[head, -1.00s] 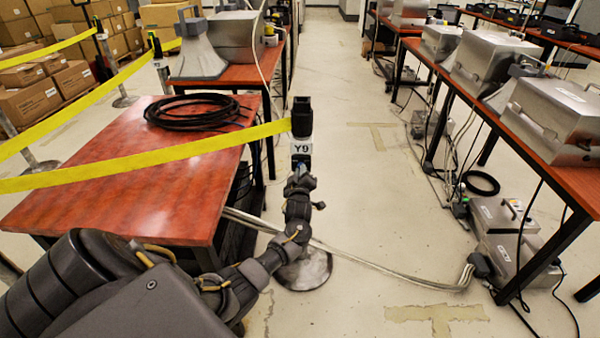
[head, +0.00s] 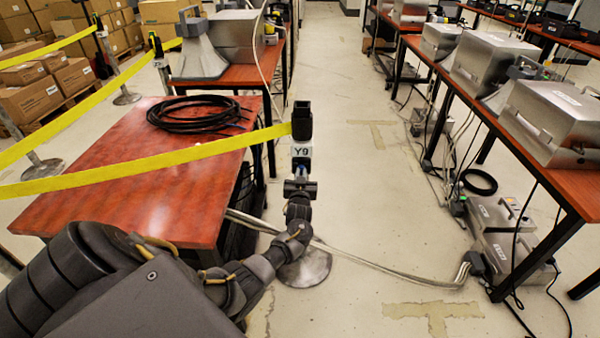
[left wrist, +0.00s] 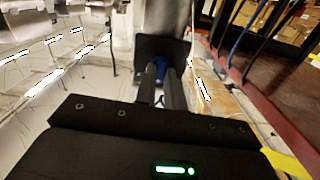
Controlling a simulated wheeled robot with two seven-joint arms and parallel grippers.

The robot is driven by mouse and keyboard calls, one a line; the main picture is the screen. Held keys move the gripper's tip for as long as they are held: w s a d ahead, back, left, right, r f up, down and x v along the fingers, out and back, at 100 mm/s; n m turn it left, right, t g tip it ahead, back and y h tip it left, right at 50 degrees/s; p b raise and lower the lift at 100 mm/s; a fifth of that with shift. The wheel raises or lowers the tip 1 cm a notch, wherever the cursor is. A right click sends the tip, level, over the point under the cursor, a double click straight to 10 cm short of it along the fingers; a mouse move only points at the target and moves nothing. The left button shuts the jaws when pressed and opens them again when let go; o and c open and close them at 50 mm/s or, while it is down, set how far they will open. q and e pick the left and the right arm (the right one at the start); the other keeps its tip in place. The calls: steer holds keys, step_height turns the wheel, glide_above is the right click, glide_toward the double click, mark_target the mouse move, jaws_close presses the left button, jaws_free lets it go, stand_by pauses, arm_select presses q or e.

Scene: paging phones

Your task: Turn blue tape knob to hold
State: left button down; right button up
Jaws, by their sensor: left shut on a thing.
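The tape post (head: 302,122) has a black head, a white "Y9" label and yellow tape (head: 150,163) running off to the left. The small blue knob (head: 301,170) sits just below the label and is mostly hidden by my left gripper (head: 300,178), which comes up from below in front of the post. In the left wrist view, the blue knob (left wrist: 161,68) lies between the tips of the two dark fingers of my left gripper (left wrist: 160,72). The gripper is shut on it. The knob's markings are not legible. My right gripper is not in view.
A red-brown table (head: 150,185) with a coil of black cable (head: 195,114) stands left of the post. The post's round base (head: 305,268) is on the floor, with a cable bundle (head: 390,275) nearby.

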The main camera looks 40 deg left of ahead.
arm_select(q)
steer(key=m+p, duration=0.1)
steer(key=m, duration=0.4)
steer(key=shift+p, duration=0.35)
steer(key=shift+m, duration=1)
steer(key=shift+f+m+p, duration=0.1)
steer(key=shift+m+p, duration=0.25)
steer(key=shift+m, duration=0.15)
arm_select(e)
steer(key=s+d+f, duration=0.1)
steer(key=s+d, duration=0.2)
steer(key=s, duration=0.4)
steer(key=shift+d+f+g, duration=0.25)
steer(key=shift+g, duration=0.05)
arm_select(q)
steer(key=c, duration=1.5)
jaws_free()
